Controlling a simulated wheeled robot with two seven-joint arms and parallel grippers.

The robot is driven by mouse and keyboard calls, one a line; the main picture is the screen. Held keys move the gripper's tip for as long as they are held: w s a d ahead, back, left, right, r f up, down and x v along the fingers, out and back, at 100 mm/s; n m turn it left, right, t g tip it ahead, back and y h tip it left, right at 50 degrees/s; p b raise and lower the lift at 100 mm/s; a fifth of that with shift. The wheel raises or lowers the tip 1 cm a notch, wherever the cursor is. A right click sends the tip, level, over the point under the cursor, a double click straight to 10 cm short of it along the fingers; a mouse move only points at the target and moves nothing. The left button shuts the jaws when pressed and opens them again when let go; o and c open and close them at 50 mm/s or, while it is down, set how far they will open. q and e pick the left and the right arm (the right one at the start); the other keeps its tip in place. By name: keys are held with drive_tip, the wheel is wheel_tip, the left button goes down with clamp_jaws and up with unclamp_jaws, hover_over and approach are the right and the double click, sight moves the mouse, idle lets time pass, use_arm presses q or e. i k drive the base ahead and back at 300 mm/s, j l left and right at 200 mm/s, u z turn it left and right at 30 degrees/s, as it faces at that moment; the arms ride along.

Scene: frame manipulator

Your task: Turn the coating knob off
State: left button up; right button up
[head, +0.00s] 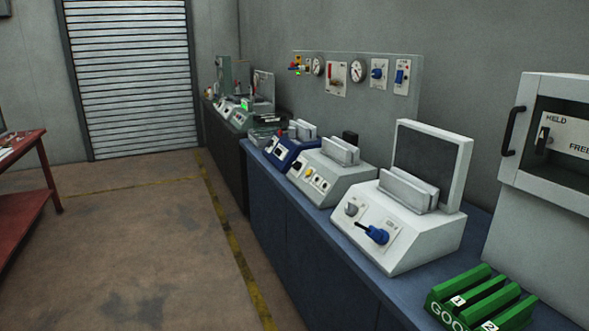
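A white machine (418,246) with a raised dark panel stands on the blue bench at right of centre. Its sloped front has a grey knob (351,209) and a blue knob (377,234) with a dark handle pointing left. A small label (392,226) is beside the blue knob, too small to read surely. A wall panel (340,60) also has a blue knob (378,72) and a blue switch (401,76). I cannot tell from lettering which knob is the coating knob. Neither of my grippers is in view.
A grey machine (322,187) and a dark blue machine (280,152) stand farther along the bench (310,255). A red table (22,200) stands left. The floor (150,240) between is clear.

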sight(296, 164)
drive_tip(key=z, duration=0.4)
drive_tip(key=i+j+z, duration=0.2)
drive_tip(key=j+z, duration=0.15)
drive_tip(key=i+j+z, duration=0.1)
drive_tip(key=j+z, duration=0.25)
drive_tip(key=i+j+z, duration=0.15)
drive_tip(key=j, duration=0.45)
drive_tip(key=i+j+z, duration=0.1)
drive_tip(key=j, duration=0.55)
drive_tip(key=i+j+z, duration=0.15)
drive_tip(key=j, duration=1.2)
drive_tip(key=i+j, duration=0.15)
drive_tip(key=j, duration=0.55)
